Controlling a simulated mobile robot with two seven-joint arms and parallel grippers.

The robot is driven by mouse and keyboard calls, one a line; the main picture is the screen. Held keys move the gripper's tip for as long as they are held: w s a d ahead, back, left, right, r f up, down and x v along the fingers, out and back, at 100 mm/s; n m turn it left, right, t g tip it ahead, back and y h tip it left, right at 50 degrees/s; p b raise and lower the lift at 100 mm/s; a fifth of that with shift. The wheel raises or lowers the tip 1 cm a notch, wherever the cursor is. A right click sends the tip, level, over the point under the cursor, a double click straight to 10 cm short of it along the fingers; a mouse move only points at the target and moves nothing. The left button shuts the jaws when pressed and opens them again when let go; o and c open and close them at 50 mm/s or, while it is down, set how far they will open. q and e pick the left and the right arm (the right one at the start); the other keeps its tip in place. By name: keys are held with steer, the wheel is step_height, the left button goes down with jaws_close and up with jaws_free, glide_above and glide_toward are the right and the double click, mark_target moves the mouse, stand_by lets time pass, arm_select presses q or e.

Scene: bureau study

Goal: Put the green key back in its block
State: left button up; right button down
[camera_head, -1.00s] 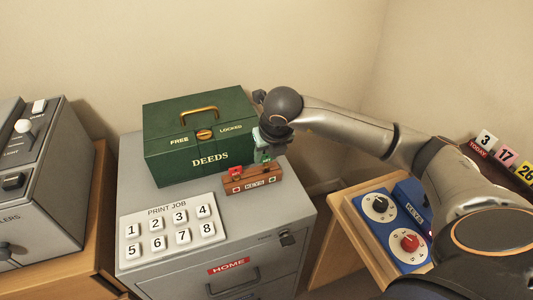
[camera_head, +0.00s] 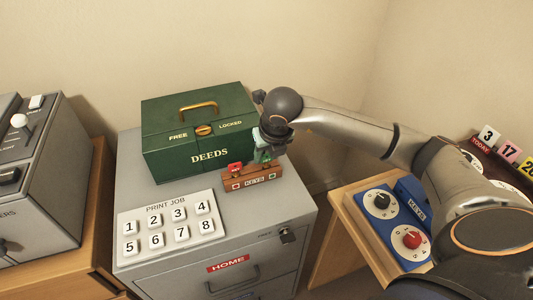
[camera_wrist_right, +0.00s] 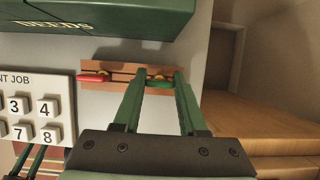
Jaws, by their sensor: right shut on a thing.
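The key block (camera_head: 252,179), a brown wooden block labelled KEYS, sits on the grey cabinet in front of the green deeds box; it also shows in the right wrist view (camera_wrist_right: 120,70). A red key (camera_head: 235,168) stands in its left part. The green key (camera_head: 266,157) is at the block's right end, also in the right wrist view (camera_wrist_right: 161,84). My right gripper (camera_wrist_right: 162,78) is shut on the green key, over the block's right part. I cannot tell whether the key's lower end is in its slot.
The green deeds box (camera_head: 200,130) stands close behind the block. A print job keypad (camera_head: 168,228) lies at front left. A blue panel with dials (camera_head: 397,225) is on the wooden desk at right. The grey cabinet top (camera_head: 265,215) is bare in front of the block.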

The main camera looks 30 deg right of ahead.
arm_select(q)
steer(key=shift+s+f, duration=0.1)
steer(key=shift+s, duration=0.1)
arm_select(e)
steer(key=shift+c, duration=1.9)
jaws_free()
steer(key=shift+s+r, duration=0.1)
steer(key=shift+r, duration=0.45)
arm_select(q)
steer(key=shift+r+p, duration=0.7)
steer(key=shift+r, duration=0.2)
arm_select(e)
steer(key=v, duration=1.1)
steer(key=shift+s, duration=0.3)
arm_select(q)
steer(key=shift+a+r, duration=0.1)
arm_select(e)
steer(key=shift+a+r, duration=0.1)
steer(key=shift+a, duration=0.05)
